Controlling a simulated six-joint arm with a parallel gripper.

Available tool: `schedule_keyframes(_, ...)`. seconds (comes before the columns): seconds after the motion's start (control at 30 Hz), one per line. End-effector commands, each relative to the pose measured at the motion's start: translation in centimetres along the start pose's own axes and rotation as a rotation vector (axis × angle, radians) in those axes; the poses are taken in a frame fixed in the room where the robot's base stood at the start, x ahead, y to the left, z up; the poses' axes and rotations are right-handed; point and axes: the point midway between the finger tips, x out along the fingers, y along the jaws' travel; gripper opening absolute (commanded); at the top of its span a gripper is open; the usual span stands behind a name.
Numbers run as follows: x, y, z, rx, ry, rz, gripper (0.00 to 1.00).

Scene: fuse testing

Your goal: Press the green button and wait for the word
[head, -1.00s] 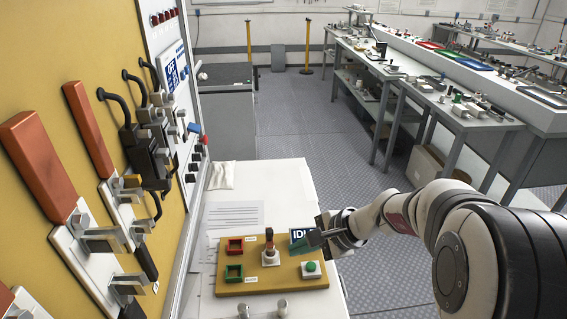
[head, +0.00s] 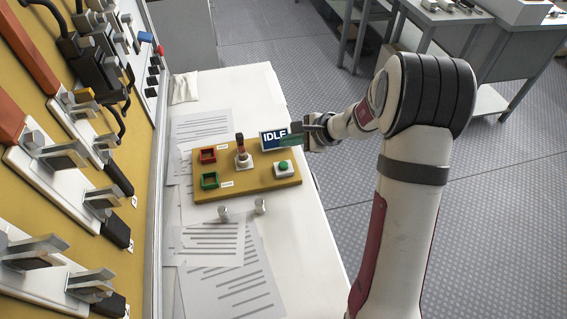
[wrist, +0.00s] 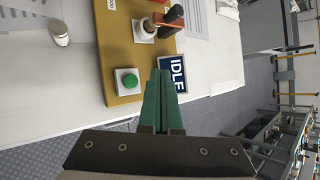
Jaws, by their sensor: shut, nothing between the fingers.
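The green button (head: 283,167) sits on a white square base at the right end of the yellow board (head: 240,188). It also shows in the wrist view (wrist: 130,81), left of my fingers. A dark blue display (head: 272,139) behind it reads "IDLE". My gripper (head: 290,142) is shut and empty, beside the display at the board's right edge. In the wrist view my gripper's green fingertips (wrist: 162,75) are together, apart from the button, with the display (wrist: 173,73) just right of them.
Two metal-capped cylinders (head: 261,206) stand in front. Papers (head: 235,275) lie on the white table. A switch panel stands left.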

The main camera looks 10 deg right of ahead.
Motion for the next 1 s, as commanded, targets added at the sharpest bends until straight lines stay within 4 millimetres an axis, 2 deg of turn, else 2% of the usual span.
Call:
schedule_keyframes(0.2, 2.3, 1.8, -1.7, 0.003, 0.001, 0.003, 0.0)
schedule_keyframes(0.4, 3.7, 2.7, -2.7, 0.0, -0.001, 0.001, 0.0)
schedule_keyframes(1.0, 4.1, 3.0, -3.0, -0.001, -0.001, 0.0, 0.0)
